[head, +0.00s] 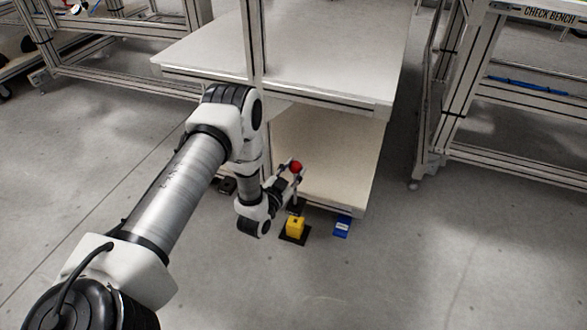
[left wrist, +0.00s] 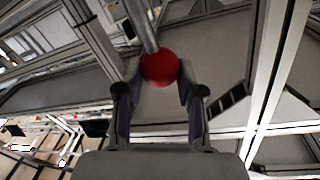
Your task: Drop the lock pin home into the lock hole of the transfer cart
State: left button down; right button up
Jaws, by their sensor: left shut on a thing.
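My left gripper (head: 296,172) is shut on the red ball knob (head: 296,166) of the lock pin, in front of the cart's lower shelf. In the left wrist view the red knob (left wrist: 159,68) sits between the two fingertips (left wrist: 160,80), and the grey pin shaft (left wrist: 141,24) runs from it to the top edge. The transfer cart (head: 350,88) has pale shelves. A yellow block (head: 295,228) stands on a dark plate on the floor by the cart's front edge, below the gripper. I cannot make out the lock hole. My right gripper is not in view.
A blue piece (head: 342,227) lies on the floor right of the yellow block. A frame labelled CHECK BENCH (head: 548,14) stands at the right. An upright post (head: 253,45) rises beside my arm.

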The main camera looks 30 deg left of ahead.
aim_at(295, 201)
pick_arm(q)
jog(key=shift+f, duration=0.15)
jog(key=shift+f+b, duration=0.35)
jog(key=shift+b, duration=0.05)
jog(key=shift+f+b, duration=3.2)
jog(key=shift+f, duration=1.6)
jog(key=shift+f+b, duration=1.7)
jog(key=shift+f, duration=0.8)
jog(key=c, duration=0.6)
grip_release()
jog(key=shift+c, duration=0.2)
jog(key=s, duration=0.7)
jog(key=shift+s+d, duration=0.25)
jog(key=shift+d, duration=0.2)
